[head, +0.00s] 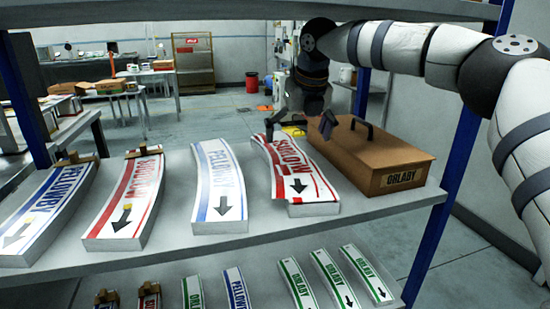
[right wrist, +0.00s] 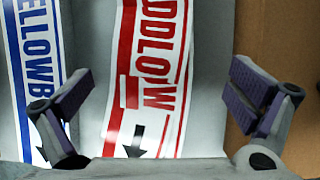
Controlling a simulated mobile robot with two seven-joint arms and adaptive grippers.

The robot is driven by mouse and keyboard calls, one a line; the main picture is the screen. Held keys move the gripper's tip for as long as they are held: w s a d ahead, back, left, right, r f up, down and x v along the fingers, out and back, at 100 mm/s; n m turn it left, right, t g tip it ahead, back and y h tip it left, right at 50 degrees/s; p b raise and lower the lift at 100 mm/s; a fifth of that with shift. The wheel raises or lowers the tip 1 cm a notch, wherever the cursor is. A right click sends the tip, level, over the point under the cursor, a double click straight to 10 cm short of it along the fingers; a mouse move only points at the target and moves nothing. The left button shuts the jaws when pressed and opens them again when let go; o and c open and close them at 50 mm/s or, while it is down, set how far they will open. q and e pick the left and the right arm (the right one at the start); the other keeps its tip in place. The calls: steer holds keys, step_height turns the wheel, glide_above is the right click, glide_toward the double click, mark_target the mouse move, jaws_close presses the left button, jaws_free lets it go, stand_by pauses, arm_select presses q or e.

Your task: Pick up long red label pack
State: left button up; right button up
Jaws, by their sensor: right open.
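A long white label pack with red stripes and red lettering (head: 303,172) lies on the upper shelf, left of the brown box. It also shows in the right wrist view (right wrist: 150,75), between the fingers. Its front edge looks layered, and its far end is partly hidden by my gripper. My right gripper (head: 300,125) is open above the far part of this pack, with one finger toward each side. In the right wrist view the fingers (right wrist: 160,88) stand apart with nothing between the pads. Another red-striped pack (head: 128,200) lies further left. My left gripper is out of view.
A brown ORLADY box (head: 410,176) with a black handle stands close on the pack's right. A blue-striped pack (head: 219,180) lies on its left, with another (head: 45,215) at far left. Smaller green, blue and red packs lie on the lower shelf (head: 215,270). Blue posts (head: 466,130) flank the shelf.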

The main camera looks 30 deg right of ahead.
mark_target(291, 161)
steer(key=x, duration=0.7)
steer(key=shift+s+a+f+b, duration=0.1)
steer(key=shift+a+f+b, duration=0.1)
steer(key=shift+a+b, duration=0.1)
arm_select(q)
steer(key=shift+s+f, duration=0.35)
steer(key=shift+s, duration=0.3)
arm_select(e)
steer(key=shift+r, duration=0.1)
steer(key=c, duration=1.7)
steer(key=shift+r, duration=0.1)
